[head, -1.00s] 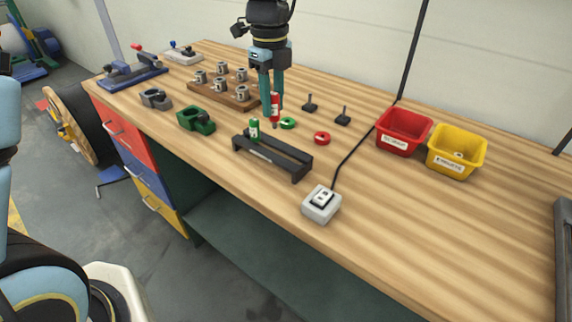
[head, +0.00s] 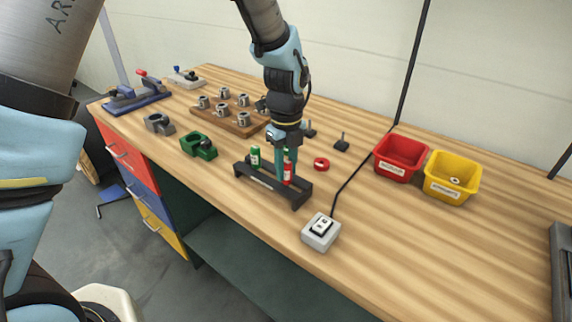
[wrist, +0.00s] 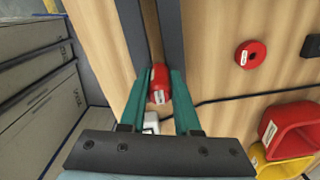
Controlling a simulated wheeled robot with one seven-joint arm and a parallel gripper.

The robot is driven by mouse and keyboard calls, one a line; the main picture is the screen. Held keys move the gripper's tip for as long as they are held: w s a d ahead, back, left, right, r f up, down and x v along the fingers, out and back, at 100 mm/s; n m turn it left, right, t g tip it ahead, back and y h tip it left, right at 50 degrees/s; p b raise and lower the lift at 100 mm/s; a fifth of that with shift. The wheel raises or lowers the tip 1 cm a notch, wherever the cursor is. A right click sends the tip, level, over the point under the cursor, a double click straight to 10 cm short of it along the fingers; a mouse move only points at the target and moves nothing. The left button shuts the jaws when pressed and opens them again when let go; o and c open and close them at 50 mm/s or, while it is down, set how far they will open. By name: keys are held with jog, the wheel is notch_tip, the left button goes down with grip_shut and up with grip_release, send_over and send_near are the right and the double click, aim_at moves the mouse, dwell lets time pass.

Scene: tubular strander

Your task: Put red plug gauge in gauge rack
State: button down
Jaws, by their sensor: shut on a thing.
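The red plug gauge (head: 288,180) is held between the fingers of my gripper (head: 286,173), roughly upright, at the right part of the black gauge rack (head: 300,196). In the wrist view the red gauge (wrist: 160,80) sits between the two teal fingers, over the gap between the rack's dark rails (wrist: 170,28). Its lower end is hidden, so I cannot tell whether it touches the rack. A green plug gauge (head: 255,157) stands upright in the rack's left part.
A red ring (head: 321,164) lies behind the rack. A switch box (head: 321,232) with a cable is to the front right. Red (head: 400,158) and yellow (head: 452,178) bins stand at right.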

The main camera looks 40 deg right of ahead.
jog(key=shift+f, duration=0.1)
jog(key=c, duration=0.6)
grip_release()
notch_tip(320, 180, up, 12)
jog(key=b, duration=0.2)
jog(key=shift+b, duration=0.3)
